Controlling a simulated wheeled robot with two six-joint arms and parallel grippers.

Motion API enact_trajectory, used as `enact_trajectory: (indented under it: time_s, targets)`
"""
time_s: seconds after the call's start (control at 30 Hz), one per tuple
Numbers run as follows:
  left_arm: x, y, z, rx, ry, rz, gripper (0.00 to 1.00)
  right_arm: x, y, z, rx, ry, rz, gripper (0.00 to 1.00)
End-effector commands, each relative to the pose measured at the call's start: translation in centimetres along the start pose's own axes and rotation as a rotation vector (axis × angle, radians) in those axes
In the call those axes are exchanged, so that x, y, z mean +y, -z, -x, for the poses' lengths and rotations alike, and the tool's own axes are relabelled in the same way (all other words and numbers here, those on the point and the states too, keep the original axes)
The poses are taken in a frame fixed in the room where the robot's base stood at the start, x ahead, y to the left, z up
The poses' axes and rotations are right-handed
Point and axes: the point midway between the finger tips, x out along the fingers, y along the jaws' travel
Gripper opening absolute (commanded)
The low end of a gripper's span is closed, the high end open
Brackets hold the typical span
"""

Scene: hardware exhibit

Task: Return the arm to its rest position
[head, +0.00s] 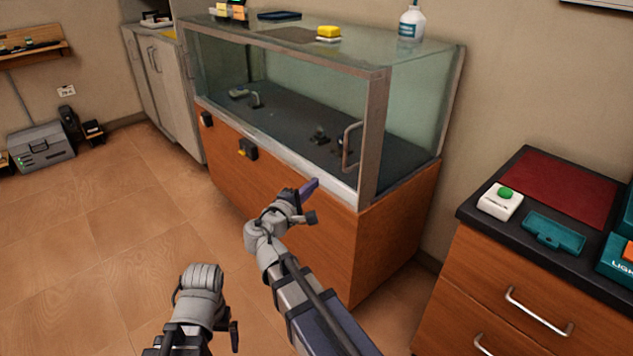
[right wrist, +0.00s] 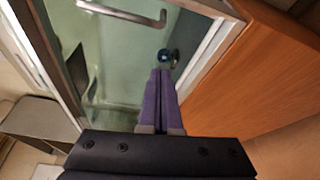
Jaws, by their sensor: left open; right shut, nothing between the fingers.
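My right gripper (head: 310,185) is shut and empty, its purple fingers pressed together in front of the glass display case (head: 378,130). In the right wrist view the closed fingers (right wrist: 160,75) point toward a small round dark object (right wrist: 168,55) by the glass. Whether they touch anything, I cannot tell. A metal handle (head: 347,145) stands above and right of them; it also shows in the right wrist view (right wrist: 125,12). My left arm is folded low at the bottom left, with its wrist end (head: 200,288) over the floor. Its fingertips are hidden.
The case's wooden base (head: 385,245) is close to my right arm. A dark-topped drawer cabinet (head: 500,275) stands at the right, bearing a green-button box (head: 500,201) and a teal tray (head: 553,233). The tiled floor (head: 95,240) at the left is clear.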

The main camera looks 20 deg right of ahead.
Motion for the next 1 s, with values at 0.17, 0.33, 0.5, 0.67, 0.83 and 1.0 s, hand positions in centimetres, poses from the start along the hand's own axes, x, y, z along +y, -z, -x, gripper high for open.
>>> enact_trajectory:
  time_s: [0.17, 0.33, 0.5, 0.67, 0.83, 1.0]
  targets:
    - [0.0, 0.0, 0.0, 0.0, 0.0, 0.0, 1.0, 0.0, 0.0, 0.1, 0.0, 0.0, 0.0, 0.0]
    - [0.0, 0.0, 0.0, 0.0, 0.0, 0.0, 1.0, -0.5, -0.1, 0.3, -0.002, 0.023, -0.016, 0.0]
    - [0.0, 0.0, 0.0, 0.0, 0.0, 0.0, 1.0, -5.6, -0.6, 2.6, -0.025, 0.246, -0.148, 0.0]
    - [0.0, 0.0, 0.0, 0.0, 0.0, 0.0, 1.0, -13.2, -0.6, 8.3, -0.074, 0.614, -0.3, 0.0]
    - [0.0, 0.0, 0.0, 0.0, 0.0, 0.0, 1.0, -18.6, -0.2, 15.5, -0.125, 0.956, -0.374, 0.0]
    - [0.0, 0.0, 0.0, 0.0, 0.0, 0.0, 1.0, -21.4, -0.1, 21.9, -0.164, 1.214, -0.389, 0.0]
